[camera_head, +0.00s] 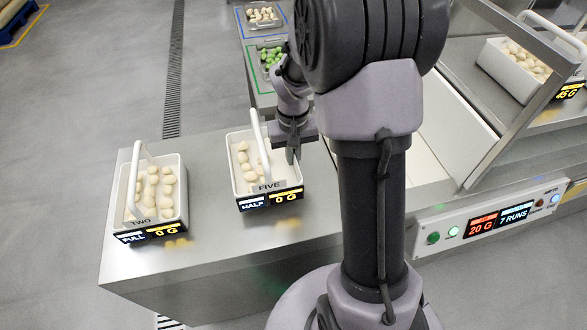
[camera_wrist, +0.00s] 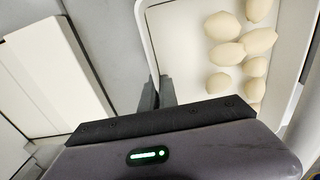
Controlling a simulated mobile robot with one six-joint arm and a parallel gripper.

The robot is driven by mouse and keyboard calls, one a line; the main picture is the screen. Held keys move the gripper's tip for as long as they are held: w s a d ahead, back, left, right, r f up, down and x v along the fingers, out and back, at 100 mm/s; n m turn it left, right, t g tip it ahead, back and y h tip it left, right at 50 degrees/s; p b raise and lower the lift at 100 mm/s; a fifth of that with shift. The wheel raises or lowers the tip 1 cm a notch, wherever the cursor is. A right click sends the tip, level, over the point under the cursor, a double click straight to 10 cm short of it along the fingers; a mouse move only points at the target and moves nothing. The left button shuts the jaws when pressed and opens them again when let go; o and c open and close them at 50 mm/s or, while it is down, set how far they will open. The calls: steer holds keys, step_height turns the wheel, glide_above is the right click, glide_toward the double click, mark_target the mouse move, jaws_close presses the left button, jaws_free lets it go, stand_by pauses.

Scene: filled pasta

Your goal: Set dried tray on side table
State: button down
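A white tray (camera_head: 236,172) labelled FIVE, with signs reading HALF and 0 G, stands on the steel side table (camera_head: 208,240). It has an upright white loop handle and holds several pale pasta pieces. In the wrist view the tray (camera_wrist: 185,55) fills the upper right, with pasta inside. My gripper (camera_head: 292,156) is at the tray's right wall. In the wrist view my gripper's fingers (camera_wrist: 158,92) stand close together, one on each side of the rim, and look shut on it. The tray appears level; its underside is hidden.
A second white tray (camera_head: 174,200), labelled TWO and FULL, stands left on the same table. Trays with pale pasta (camera_head: 262,17) and green pieces (camera_head: 268,58) lie behind. A machine with a control panel (camera_head: 490,222) is at right. The table's front is clear.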

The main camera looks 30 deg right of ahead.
step_height(320, 180, down, 3)
steer(key=shift+f+b, duration=0.15)
steer(key=shift+b, duration=0.35)
steer(key=c, duration=1.6)
jaws_free()
steer(key=shift+c, duration=0.2)
